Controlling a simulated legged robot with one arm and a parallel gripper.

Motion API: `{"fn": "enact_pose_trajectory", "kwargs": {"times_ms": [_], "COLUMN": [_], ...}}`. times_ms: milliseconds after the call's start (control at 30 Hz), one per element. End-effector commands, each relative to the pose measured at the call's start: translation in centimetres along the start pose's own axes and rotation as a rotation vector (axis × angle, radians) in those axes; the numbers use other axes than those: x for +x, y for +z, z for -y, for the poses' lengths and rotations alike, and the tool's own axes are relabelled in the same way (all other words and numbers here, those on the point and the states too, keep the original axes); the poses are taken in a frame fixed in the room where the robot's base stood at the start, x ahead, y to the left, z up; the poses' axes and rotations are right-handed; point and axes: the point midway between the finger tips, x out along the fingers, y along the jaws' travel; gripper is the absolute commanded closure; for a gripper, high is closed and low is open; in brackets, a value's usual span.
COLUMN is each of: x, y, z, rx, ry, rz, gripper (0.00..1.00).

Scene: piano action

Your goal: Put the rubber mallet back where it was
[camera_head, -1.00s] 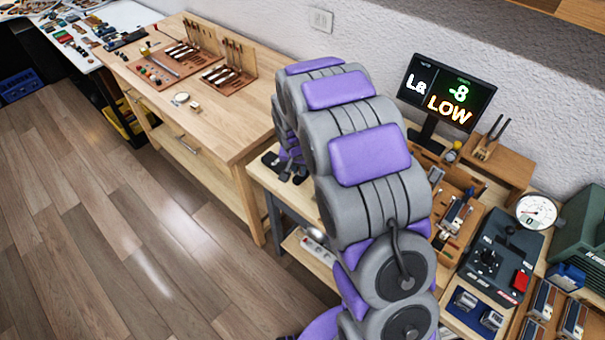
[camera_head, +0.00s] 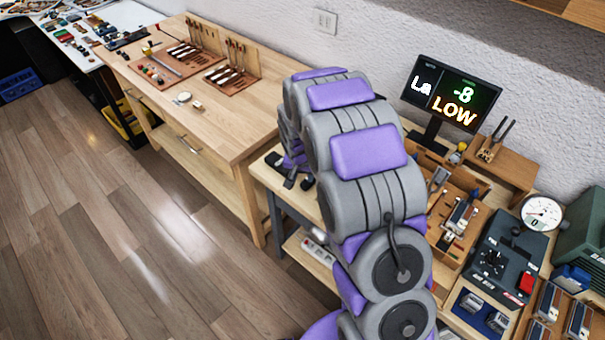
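I cannot make out the rubber mallet in this view; my arm covers part of the bench where it could be. My gripper (camera_head: 290,171) shows only in part at the left of my arm, as dark finger parts over the left end of the lower bench (camera_head: 262,172). Its opening is too small and too covered to judge, and I cannot tell whether it holds anything.
A wooden workbench (camera_head: 225,140) at the left carries brown tool boards (camera_head: 165,72) and small round parts. Right of my arm are a lit monitor (camera_head: 452,93), a wooden tool tray (camera_head: 455,212), a grey control box (camera_head: 505,250) and a dial gauge (camera_head: 541,212). The floor at left is clear.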

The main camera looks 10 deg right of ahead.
Motion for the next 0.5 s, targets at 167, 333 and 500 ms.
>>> {"fn": "enact_pose_trajectory", "kwargs": {"times_ms": [167,333,500], "x": [0.0,-0.5,-2.5], "y": [-0.1,-0.1,0.0], "z": [-0.4,-0.1,0.2], "rx": [0.004,0.001,0.000], "ry": [-0.004,0.000,0.003], "rz": [0.002,0.000,-0.002], "gripper": [0.58,0.58,0.58]}}
